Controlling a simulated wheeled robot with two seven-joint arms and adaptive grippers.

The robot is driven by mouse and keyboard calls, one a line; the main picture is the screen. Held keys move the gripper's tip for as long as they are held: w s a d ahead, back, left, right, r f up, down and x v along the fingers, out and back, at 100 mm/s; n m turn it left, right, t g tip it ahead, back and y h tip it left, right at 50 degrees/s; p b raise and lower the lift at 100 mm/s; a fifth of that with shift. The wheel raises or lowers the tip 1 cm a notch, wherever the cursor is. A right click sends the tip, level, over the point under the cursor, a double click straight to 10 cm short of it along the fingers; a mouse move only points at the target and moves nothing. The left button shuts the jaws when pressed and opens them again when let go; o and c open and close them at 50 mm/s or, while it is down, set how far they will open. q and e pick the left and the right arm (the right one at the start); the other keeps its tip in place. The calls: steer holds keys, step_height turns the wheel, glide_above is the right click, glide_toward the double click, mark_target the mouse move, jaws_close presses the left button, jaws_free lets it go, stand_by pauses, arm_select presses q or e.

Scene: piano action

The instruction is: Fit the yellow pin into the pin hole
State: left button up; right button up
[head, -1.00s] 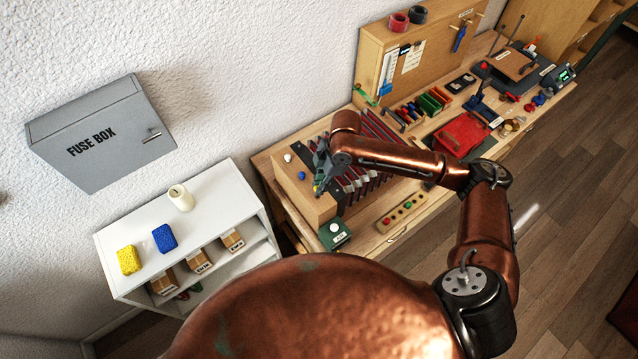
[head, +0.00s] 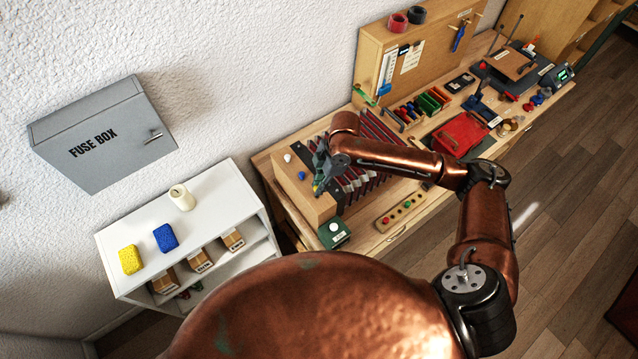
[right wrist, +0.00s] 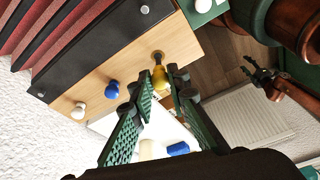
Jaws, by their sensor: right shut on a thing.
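My right gripper (head: 318,182) is at the front end of the wooden block (head: 296,196) on the bench. In the right wrist view its green-padded fingers (right wrist: 160,88) are shut on the yellow pin (right wrist: 159,78). The pin's far end meets the block's wooden face (right wrist: 128,66) at a round spot. I cannot tell how deep it sits. A blue pin (right wrist: 112,89) and a white pin (right wrist: 83,111) stand in the same face, in a row with it. My left gripper (right wrist: 265,80) shows small and dark in the right wrist view; its jaw state is unclear.
Red-and-dark bellows-like slats (head: 372,150) lie just right of the block. A green box with a white knob (head: 335,234) and a wooden strip with coloured buttons (head: 402,213) are in front. A white shelf (head: 210,205) stands left of the bench.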

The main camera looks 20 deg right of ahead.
steer(key=shift+f, duration=0.8)
stand_by(0.5)
steer(key=shift+f+p, duration=0.15)
steer(key=shift+p, duration=0.2)
stand_by(0.4)
steer(key=shift+f, duration=0.5)
stand_by(0.5)
steer(key=o, duration=0.9)
steer(key=shift+o, duration=0.4)
steer(key=shift+o, duration=0.9)
steer(key=shift+r+p, duration=0.15)
steer(key=shift+p, duration=0.15)
